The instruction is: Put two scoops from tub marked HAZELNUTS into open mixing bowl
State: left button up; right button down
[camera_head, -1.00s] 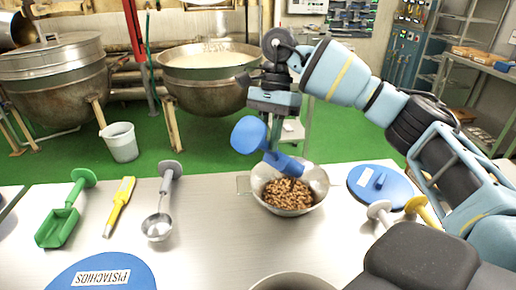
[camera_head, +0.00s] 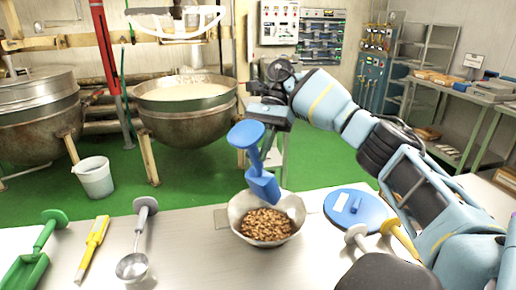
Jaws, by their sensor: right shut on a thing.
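My right gripper (camera_head: 268,112) is shut on the handle of a blue scoop (camera_head: 263,187), below a blue disc on the scoop. The scoop hangs tilted over the back of an open metal bowl (camera_head: 240,208) that holds brown nuts (camera_head: 267,224). Its lower end is near the rim, above the nuts. I cannot see whether the scoop holds anything. No HAZELNUTS marking is readable here. A blue lid (camera_head: 368,209) with a small white label lies right of the bowl. My left gripper is not in view.
A green scoop (camera_head: 28,268), a yellow tool (camera_head: 93,246) and a metal ladle (camera_head: 132,265) lie at the left of the steel table. Pale and yellow handles (camera_head: 400,242) lie by my right arm. Large kettles (camera_head: 186,110) stand behind.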

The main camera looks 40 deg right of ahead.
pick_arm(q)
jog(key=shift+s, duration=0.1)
